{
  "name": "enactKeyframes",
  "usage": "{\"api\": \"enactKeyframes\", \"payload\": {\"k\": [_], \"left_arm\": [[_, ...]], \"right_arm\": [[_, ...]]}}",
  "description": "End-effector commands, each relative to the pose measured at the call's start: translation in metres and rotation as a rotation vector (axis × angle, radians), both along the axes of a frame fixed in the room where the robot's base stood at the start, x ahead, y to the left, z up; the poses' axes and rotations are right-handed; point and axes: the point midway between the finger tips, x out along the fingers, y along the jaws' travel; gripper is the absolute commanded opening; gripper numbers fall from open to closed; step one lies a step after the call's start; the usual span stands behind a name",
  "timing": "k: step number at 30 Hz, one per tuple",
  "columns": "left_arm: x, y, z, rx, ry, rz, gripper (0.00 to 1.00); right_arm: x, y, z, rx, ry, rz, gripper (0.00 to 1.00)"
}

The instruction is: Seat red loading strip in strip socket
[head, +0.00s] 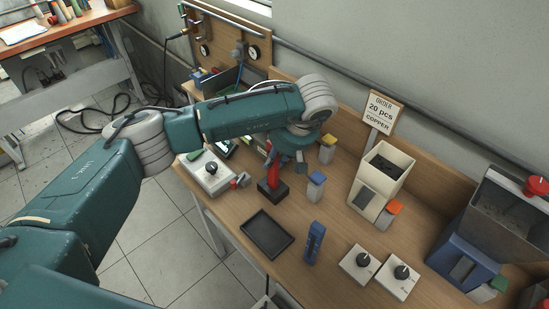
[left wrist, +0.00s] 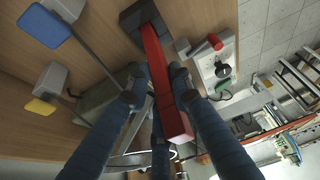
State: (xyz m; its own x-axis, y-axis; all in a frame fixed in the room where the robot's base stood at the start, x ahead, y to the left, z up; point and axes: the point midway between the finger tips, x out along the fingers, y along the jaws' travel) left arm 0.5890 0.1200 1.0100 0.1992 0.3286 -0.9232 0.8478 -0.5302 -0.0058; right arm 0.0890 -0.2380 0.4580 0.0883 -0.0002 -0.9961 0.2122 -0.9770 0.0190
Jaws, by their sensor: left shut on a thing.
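The red loading strip (head: 273,172) stands roughly upright at the dark strip socket (head: 272,191), a black block on the bench. My left gripper (head: 282,152) is shut on the strip from above, its fingers partly hidden by the wrist. In the left wrist view, the long red strip (left wrist: 157,55) runs between the blue-sleeved fingers of the gripper (left wrist: 155,88). Its far end meets the dark socket (left wrist: 133,18) there. How deep the end sits in the socket cannot be told. My right gripper is not in view.
A black tray (head: 267,234) and a blue upright block (head: 314,242) stand in front of the socket. A grey-blue block (head: 316,186) is close to its right. A white knob box (head: 208,174) stands on the left. Two more knob boxes (head: 361,263) are at front right.

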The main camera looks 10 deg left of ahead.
Motion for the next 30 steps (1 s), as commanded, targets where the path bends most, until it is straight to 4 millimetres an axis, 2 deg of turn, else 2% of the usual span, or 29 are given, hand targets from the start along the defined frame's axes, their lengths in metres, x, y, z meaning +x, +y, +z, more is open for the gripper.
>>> {"api": "enactKeyframes", "payload": {"k": [5, 6, 9, 17, 23, 26, 30], "left_arm": [[0.000, -0.001, -0.003, -0.001, 0.000, -0.001, 0.00], [-0.001, -0.001, -0.003, -0.001, 0.002, -0.002, 0.25], [-0.001, -0.001, -0.003, -0.001, 0.002, -0.002, 0.40], [-0.001, -0.001, -0.002, 0.000, 0.001, -0.002, 0.40], [-0.001, -0.001, 0.013, -0.001, 0.002, -0.002, 0.40], [-0.002, -0.008, 0.022, -0.003, -0.004, -0.005, 0.40], [-0.009, -0.019, 0.054, -0.002, -0.007, -0.005, 0.40]], "right_arm": [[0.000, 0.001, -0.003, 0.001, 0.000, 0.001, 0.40], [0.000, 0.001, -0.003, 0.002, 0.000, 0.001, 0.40], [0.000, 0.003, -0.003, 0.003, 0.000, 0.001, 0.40], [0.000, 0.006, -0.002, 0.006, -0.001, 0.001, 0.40], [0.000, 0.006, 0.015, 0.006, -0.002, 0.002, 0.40], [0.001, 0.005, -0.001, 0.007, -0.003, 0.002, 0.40], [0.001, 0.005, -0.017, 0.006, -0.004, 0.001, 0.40]]}}
